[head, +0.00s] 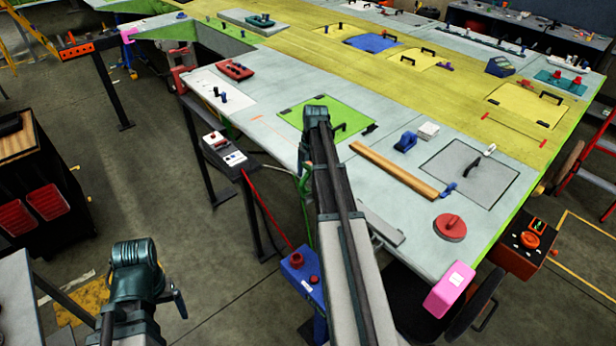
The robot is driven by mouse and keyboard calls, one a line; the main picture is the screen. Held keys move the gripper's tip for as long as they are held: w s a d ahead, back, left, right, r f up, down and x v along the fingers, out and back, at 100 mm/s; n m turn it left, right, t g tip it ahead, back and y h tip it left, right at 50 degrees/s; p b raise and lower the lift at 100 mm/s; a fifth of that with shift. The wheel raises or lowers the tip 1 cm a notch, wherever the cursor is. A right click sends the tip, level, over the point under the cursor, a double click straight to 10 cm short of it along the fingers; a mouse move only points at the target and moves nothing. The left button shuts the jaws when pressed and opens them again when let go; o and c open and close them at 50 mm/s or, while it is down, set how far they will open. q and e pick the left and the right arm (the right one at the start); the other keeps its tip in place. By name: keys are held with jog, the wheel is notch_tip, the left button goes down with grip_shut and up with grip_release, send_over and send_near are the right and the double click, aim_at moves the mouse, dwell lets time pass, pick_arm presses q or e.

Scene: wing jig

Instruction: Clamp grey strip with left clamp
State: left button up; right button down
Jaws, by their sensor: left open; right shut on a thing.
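A grey strip (384,226) lies along the near edge of the wing table, partly hidden by my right arm. A blue clamp (405,141) stands beyond the left part of a wooden bar, and a smaller blue clamp (447,190) is at the bar's right end. I cannot tell which one is the left clamp. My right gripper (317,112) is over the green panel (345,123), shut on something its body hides. My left gripper (172,293) is low at the left, open and away from the wing, over the floor.
The wooden bar (394,171), a grey panel (468,171), a red round handle (450,227) and a pink block (449,289) are on the near right part. A control box (226,152) and a blue box (303,274) stand by the near edge. Open floor lies between my arms.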

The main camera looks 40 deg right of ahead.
aim_at(310, 167)
grip_release()
jog(key=shift+d+f, duration=0.1)
jog(key=shift+d, duration=0.05)
jog(key=r+p, duration=0.7)
jog(key=shift+d+r+p, duration=0.3)
jog(key=shift+d, duration=0.1)
jog(key=shift+f, duration=0.15)
jog(key=f+b, duration=0.5)
jog(key=a+f+b, duration=0.1)
jog(key=f+b, duration=0.1)
jog(key=shift+f+b, duration=0.15)
jog(key=shift+b, duration=0.15)
